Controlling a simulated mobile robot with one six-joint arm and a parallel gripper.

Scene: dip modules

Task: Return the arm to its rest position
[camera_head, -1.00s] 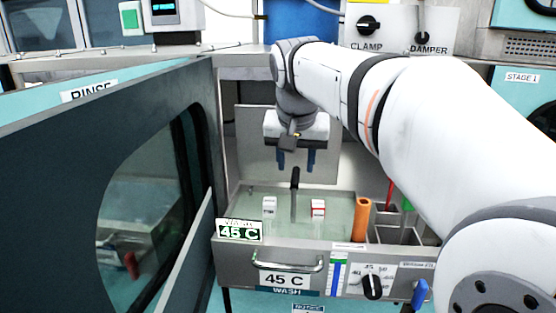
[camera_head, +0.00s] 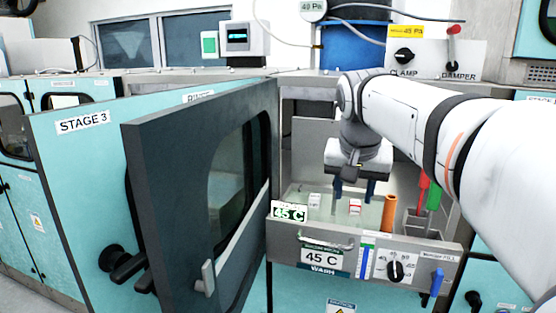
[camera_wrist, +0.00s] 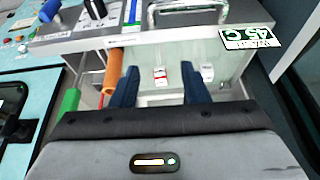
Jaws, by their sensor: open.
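My gripper (camera_head: 354,190) hangs above the wash bath (camera_head: 318,222), its two blue fingers pointing down. In the wrist view the fingers (camera_wrist: 158,90) are spread apart with nothing between them. Two small labelled modules, one red-marked (camera_wrist: 160,76) and one white (camera_wrist: 207,72), show in the bath beyond the fingertips. In the head view the red-marked module (camera_head: 355,207) and the white module (camera_head: 314,201) stand below my gripper, apart from it. My white arm reaches in from the right.
An open dark door (camera_head: 200,190) stands close left of the bath. An orange cylinder (camera_head: 389,213), a red-handled item (camera_head: 423,181) and a green one (camera_head: 434,197) stand at the bath's right.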

